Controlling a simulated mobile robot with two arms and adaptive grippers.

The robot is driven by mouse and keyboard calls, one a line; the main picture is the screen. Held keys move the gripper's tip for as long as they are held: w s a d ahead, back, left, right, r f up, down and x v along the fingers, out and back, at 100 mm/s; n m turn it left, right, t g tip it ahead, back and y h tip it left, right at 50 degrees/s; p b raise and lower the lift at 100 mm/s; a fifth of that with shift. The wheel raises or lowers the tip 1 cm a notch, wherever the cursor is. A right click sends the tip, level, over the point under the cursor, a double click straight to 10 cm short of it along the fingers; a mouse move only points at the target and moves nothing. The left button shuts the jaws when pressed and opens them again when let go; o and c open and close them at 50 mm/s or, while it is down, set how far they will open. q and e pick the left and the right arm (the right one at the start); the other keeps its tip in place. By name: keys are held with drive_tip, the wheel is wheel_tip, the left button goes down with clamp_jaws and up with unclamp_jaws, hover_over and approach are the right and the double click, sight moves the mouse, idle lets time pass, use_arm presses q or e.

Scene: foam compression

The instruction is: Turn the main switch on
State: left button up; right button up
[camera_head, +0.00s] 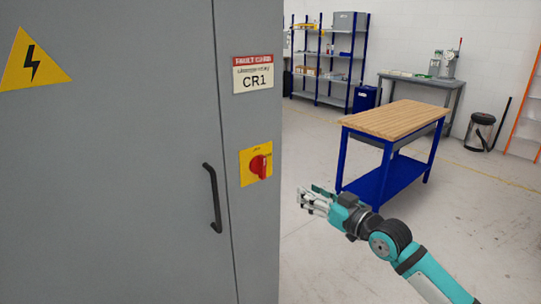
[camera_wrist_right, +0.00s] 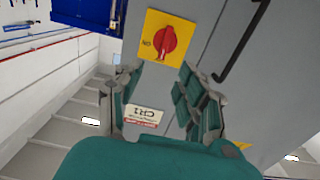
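The main switch (camera_head: 259,166) is a red rotary knob on a yellow plate, on the front of a grey cabinet (camera_head: 120,180). In the right wrist view the red knob (camera_wrist_right: 165,42) shows ahead, beyond the fingers. My right gripper (camera_head: 312,200) is to the right of the switch in the head view, apart from it. Its fingers (camera_wrist_right: 162,100) are spread open with nothing between them. My left gripper is in neither view.
A black door handle (camera_head: 212,198) sticks out left of the switch. A CR1 label (camera_head: 252,74) is above it. A wood-topped blue workbench (camera_head: 395,118) stands behind my right arm. Shelves (camera_head: 325,60) stand at the back.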

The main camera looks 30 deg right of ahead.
drive_tip(key=r, duration=0.2)
drive_tip(key=p, duration=0.4)
approach(264, 163)
drive_tip(key=shift+y, duration=0.3)
drive_tip(key=w, duration=0.8)
drive_tip(key=shift+a+f, duration=0.1)
drive_tip(key=shift+a, duration=0.05)
drive_tip(key=shift+w+f, duration=0.1)
drive_tip(key=shift+w, duration=0.45)
clamp_jaws()
